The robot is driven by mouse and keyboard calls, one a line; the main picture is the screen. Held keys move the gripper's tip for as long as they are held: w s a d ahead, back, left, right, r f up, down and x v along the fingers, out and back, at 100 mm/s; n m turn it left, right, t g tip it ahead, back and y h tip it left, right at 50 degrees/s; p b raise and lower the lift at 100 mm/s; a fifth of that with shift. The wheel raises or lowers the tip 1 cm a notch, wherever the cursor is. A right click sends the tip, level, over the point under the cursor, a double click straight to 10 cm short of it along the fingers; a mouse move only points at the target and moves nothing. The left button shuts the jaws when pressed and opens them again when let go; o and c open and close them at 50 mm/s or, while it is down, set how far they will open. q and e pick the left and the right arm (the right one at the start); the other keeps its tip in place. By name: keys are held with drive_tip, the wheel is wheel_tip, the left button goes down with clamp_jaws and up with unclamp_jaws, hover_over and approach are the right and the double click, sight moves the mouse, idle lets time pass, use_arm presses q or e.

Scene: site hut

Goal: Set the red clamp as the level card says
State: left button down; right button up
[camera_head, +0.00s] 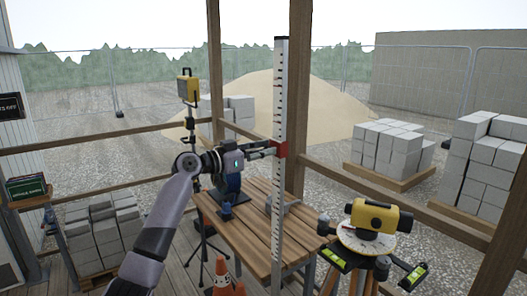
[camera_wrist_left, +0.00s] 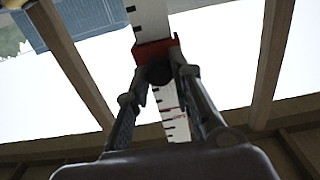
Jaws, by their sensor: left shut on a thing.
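The red clamp (camera_head: 280,149) sits around a tall white staff (camera_head: 281,85) with black marks, a little above half its height. My left gripper (camera_head: 273,147) reaches in from the left, its fingers shut on the clamp. In the left wrist view the red clamp (camera_wrist_left: 155,46) shows just beyond the fingertips of my left gripper (camera_wrist_left: 159,72), with the staff (camera_wrist_left: 150,17) running through it. I cannot tell which thing is the level card; the small dark sign (camera_head: 11,106) at the left edge is cut off. My right gripper is not in view.
A slatted wooden table (camera_head: 250,228) stands behind the staff. A yellow levelling instrument (camera_head: 374,216) on a tripod is at right. An orange cone (camera_head: 222,276) stands low, left of the staff. Grey blocks (camera_head: 101,232) are stacked at left. Wooden posts and rails frame the hut.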

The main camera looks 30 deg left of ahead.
use_arm(q)
drive_tip(key=shift+f, duration=0.1)
drive_tip(key=b, duration=1.5)
approach(276, 193)
drive_tip(key=x, duration=0.5)
drive_tip(key=shift+w+f, duration=0.15)
drive_tip(key=shift+w, duration=0.05)
drive_tip(key=c, duration=1.4)
unclamp_jaws()
